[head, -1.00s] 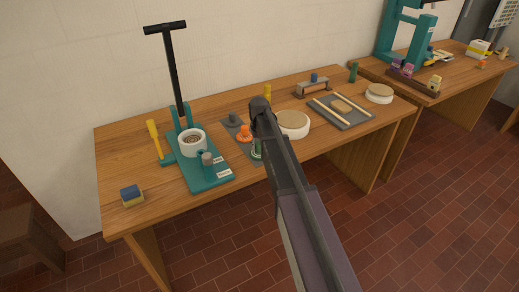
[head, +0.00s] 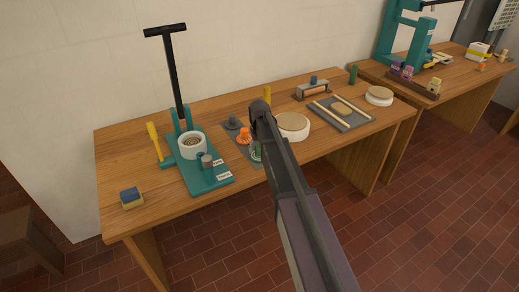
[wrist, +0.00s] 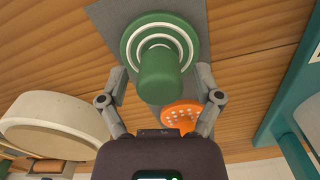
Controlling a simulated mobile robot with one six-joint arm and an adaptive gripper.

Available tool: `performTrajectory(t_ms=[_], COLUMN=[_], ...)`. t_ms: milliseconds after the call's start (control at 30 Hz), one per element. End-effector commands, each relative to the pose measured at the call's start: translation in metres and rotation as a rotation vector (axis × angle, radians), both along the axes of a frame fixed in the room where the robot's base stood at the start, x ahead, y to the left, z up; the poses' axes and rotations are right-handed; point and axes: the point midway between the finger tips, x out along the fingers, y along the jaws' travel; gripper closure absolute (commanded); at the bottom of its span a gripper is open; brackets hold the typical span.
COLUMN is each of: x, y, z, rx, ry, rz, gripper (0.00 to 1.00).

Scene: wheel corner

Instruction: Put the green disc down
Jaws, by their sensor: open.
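The green disc (wrist: 130,45) has pale rings and a round green knob. In the wrist view it lies over the grey mat (wrist: 192,17) and appears to rest flat on it. My gripper (wrist: 161,78) is open, with one finger on each side of the knob and visible gaps between. In the head view the green disc (head: 256,152) is partly hidden by my arm, and the fingers are hidden there. An orange disc with holes (head: 244,137) sits behind it on the mat, and it also shows in the wrist view (wrist: 181,116).
A teal press (head: 198,178) with a white cup stands left of the mat. A round white-rimmed wheel (head: 292,124) is close on the right. A dark grey piece (head: 232,123) sits at the mat's far end. A blue-and-yellow block (head: 131,198) lies front left.

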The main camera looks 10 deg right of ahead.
Motion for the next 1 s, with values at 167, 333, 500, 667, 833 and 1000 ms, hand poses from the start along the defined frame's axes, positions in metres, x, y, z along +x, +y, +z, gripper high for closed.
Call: performTrajectory(t_ms=[167,333,500,667,833,1000], x=[0.0,0.0,0.0,0.0,0.0,0.0], y=[0.0,0.0,0.0,0.0,0.0,0.0], z=[0.004,0.012,0.025,0.039,0.053,0.067], rx=[0.0,0.0,0.0,0.0,0.0,0.0], ry=[0.0,0.0,0.0,0.0,0.0,0.0], rz=[0.0,0.0,0.0,0.0,0.0,-0.001], gripper=[0.17,0.17,0.17,0.17,0.17,0.17])
